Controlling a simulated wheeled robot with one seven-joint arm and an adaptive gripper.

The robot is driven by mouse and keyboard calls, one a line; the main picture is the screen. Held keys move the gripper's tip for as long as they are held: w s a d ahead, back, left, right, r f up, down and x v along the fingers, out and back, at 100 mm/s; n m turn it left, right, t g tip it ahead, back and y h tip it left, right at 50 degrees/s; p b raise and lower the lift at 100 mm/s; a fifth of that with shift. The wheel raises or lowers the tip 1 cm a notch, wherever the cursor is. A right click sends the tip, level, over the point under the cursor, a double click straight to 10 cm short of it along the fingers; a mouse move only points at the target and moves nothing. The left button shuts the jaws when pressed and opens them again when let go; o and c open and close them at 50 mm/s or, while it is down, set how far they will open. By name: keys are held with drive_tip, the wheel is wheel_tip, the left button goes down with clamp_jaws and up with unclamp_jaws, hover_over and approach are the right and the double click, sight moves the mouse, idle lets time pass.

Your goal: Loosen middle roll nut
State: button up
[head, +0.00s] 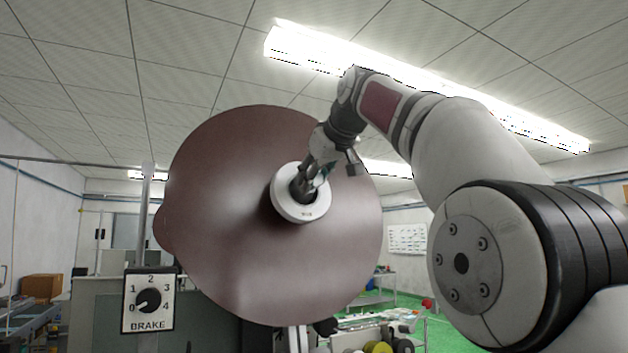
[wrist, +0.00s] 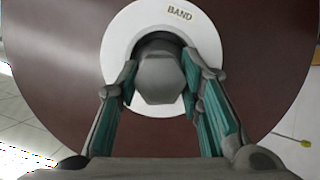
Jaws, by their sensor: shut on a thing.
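The roll (head: 230,230) is a large dark red-brown disc that fills the middle of the head view; it also shows in the wrist view (wrist: 60,50). A white ring (head: 287,210) marked "BAND" in the wrist view (wrist: 207,35) sits at its centre. The grey nut (wrist: 158,80) stands out from the middle of the ring. My gripper (wrist: 158,85) has its two green-padded fingers on the left and right sides of the nut, shut on it. In the head view my gripper (head: 312,180) partly hides the nut.
A brake dial (head: 149,300) numbered 0 to 4 is at the lower left, its pointer near 0. A metal post (head: 146,215) rises behind it. A cart with several coloured rolls (head: 378,347) stands at the lower right. The green floor shows beyond.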

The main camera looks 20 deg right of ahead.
drive_tip(key=shift+f+n, duration=0.2)
drive_tip(key=shift+n, duration=0.3)
drive_tip(key=shift+h, duration=0.3)
drive_tip(key=o, duration=1.2)
drive_tip(key=shift+c, duration=0.2)
drive_tip(key=shift+r, duration=0.1)
drive_tip(key=v, duration=1.2)
